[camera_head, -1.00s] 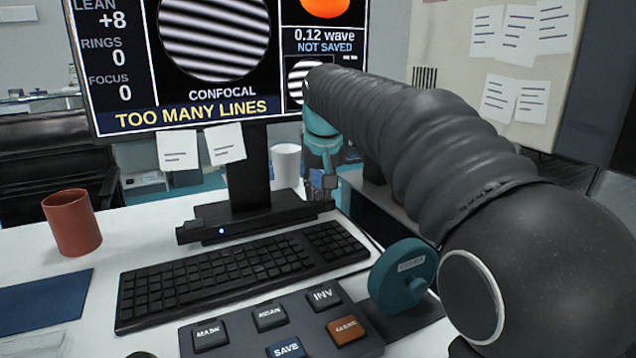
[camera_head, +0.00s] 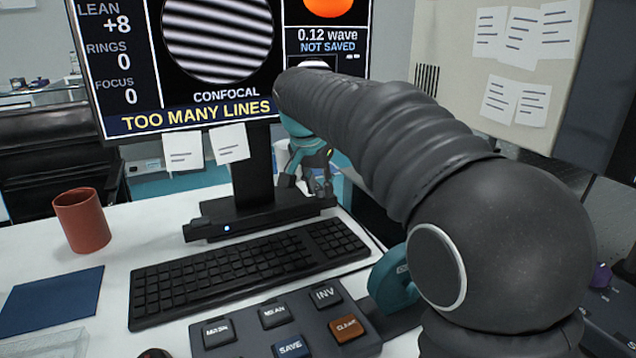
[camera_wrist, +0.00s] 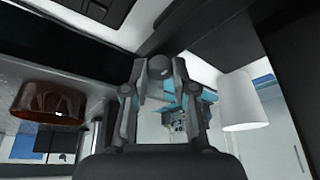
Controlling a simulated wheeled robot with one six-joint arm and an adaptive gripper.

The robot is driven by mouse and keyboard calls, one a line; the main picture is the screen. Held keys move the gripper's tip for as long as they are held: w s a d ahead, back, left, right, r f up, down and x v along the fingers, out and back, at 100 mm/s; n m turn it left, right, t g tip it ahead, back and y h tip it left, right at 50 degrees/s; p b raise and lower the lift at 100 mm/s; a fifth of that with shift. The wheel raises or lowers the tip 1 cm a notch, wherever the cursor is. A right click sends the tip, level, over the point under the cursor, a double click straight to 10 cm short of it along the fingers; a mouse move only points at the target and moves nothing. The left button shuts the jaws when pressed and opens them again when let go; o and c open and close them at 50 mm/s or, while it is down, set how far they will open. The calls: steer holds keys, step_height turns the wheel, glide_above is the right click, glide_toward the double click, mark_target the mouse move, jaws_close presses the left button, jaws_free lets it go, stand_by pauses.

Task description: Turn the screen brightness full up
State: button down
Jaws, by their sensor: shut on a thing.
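The screen (camera_head: 290,85) is lit and reads "TOO MANY LINES" and "CONFOCAL", with a striped disc on it. Below it, a dark bar (camera_head: 260,222) with a small blue light lies at the foot of the stand. My gripper (camera_head: 319,186) is at the bar's right end, partly hidden by my arm. In the wrist view its fingers close on a small dark round knob (camera_wrist: 158,68). Which way the knob is turned cannot be told.
A keyboard (camera_head: 250,270) and a button pad (camera_head: 290,325) lie in front. A red mug (camera_head: 81,221) stands left. A white cup (camera_wrist: 240,103) stands close beside my gripper.

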stand_by(0.3)
steer(key=c, duration=0.9)
jaws_free()
steer(key=shift+c, duration=0.2)
steer(key=v, duration=1.2)
